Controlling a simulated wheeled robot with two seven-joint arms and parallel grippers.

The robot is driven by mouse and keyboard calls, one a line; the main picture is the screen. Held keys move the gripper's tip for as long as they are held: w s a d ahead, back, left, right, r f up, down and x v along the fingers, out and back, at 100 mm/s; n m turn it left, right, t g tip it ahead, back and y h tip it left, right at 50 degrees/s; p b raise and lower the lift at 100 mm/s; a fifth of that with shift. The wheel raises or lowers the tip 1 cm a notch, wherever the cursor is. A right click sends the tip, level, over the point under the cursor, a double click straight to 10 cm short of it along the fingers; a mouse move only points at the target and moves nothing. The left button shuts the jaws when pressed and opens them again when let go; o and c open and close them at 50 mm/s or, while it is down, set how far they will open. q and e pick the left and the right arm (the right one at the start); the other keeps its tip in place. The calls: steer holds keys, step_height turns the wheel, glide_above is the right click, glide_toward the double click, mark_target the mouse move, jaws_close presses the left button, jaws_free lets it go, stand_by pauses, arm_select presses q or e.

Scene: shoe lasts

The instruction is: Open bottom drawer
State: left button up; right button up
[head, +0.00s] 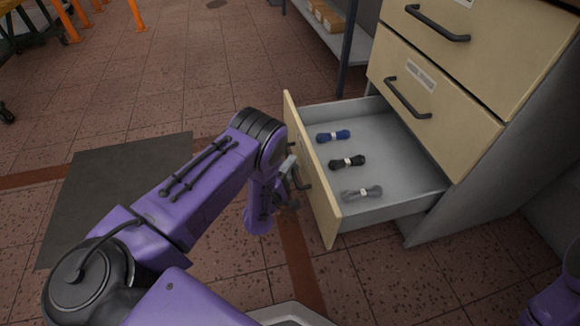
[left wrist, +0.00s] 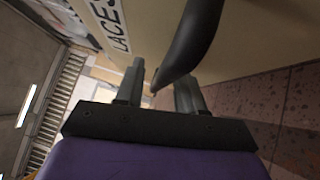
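The bottom drawer (head: 385,207) of the cream cabinet stands pulled out, its grey inside visible. It holds a blue lace bundle (head: 333,136), a black one (head: 347,161) and a grey one (head: 362,193). My left gripper (head: 291,188) is at the outer face of the drawer front, by its dark handle (head: 304,180). In the left wrist view, my gripper's two fingers (left wrist: 158,92) are apart, with the dark curved handle (left wrist: 193,40) reaching between them. I cannot see clear finger contact with it. A "LACES" label (left wrist: 112,25) shows beside the handle. My right gripper is not in view.
Two closed drawers (head: 437,92) with dark handles sit above the open one. A metal shelf (head: 335,38) with boxes stands behind. A dark mat (head: 110,185) lies on the tiled floor at left. The floor in front of the drawer is otherwise clear.

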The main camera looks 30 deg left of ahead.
arm_select(q)
steer(key=shift+s, duration=0.45)
steer(key=s+f+p, duration=0.1)
steer(key=s+p, duration=0.2)
steer(key=s, duration=0.6)
steer(key=shift+s+f, duration=0.25)
steer(key=shift+s, duration=0.05)
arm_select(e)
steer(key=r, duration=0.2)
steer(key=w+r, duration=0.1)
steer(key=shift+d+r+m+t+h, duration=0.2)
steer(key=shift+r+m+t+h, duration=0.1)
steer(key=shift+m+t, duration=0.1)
